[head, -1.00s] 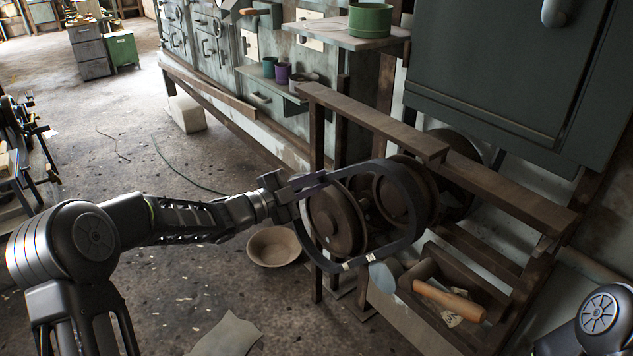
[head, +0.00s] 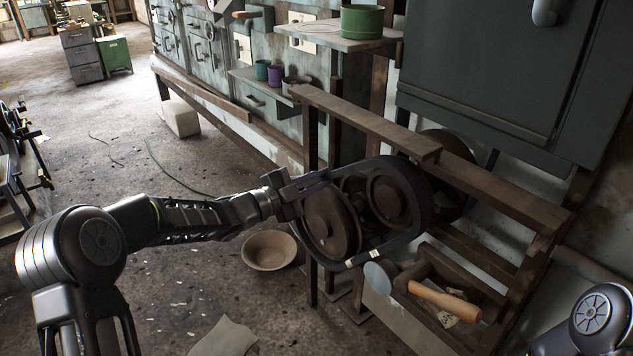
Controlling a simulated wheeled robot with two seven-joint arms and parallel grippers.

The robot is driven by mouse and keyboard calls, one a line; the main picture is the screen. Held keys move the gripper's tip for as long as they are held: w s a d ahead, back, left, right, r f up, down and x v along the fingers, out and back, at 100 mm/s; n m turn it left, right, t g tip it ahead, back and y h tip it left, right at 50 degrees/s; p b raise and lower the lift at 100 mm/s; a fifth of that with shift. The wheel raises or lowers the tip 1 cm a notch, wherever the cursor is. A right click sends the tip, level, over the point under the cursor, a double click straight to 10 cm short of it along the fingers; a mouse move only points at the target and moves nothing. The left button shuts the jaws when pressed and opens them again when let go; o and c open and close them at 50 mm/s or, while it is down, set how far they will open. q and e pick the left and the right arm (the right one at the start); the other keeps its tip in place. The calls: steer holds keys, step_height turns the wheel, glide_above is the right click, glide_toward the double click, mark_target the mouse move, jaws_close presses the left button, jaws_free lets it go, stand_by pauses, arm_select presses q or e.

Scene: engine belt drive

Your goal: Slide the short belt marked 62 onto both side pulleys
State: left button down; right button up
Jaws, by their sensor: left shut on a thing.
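A black belt (head: 425,205) hangs as a wide loop with a small pale mark low on it; I cannot read the mark. My left gripper (head: 303,185) is shut on the belt's upper left part. Two brown round pulleys, a left one (head: 328,225) and a right one (head: 387,198), show through the loop on the side of the wooden frame. The loop outlines both pulleys in the head view. I cannot tell whether it is around them or still in front of them. My right gripper is out of view; only part of my right arm shows at the bottom right.
A wooden rail (head: 365,122) runs above the pulleys. Below right is a wooden tray (head: 405,325) with a wooden-handled tool (head: 445,300). A bowl (head: 269,250) sits on the floor below my left gripper. Another large wheel (head: 450,150) is behind the rail.

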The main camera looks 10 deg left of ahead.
arm_select(q)
steer(key=shift+x, duration=0.9)
steer(key=shift+f+b, duration=0.3)
steer(key=shift+b, duration=0.1)
stand_by(0.4)
steer(key=c, duration=1.3)
jaws_free()
steer(key=shift+f, duration=0.1)
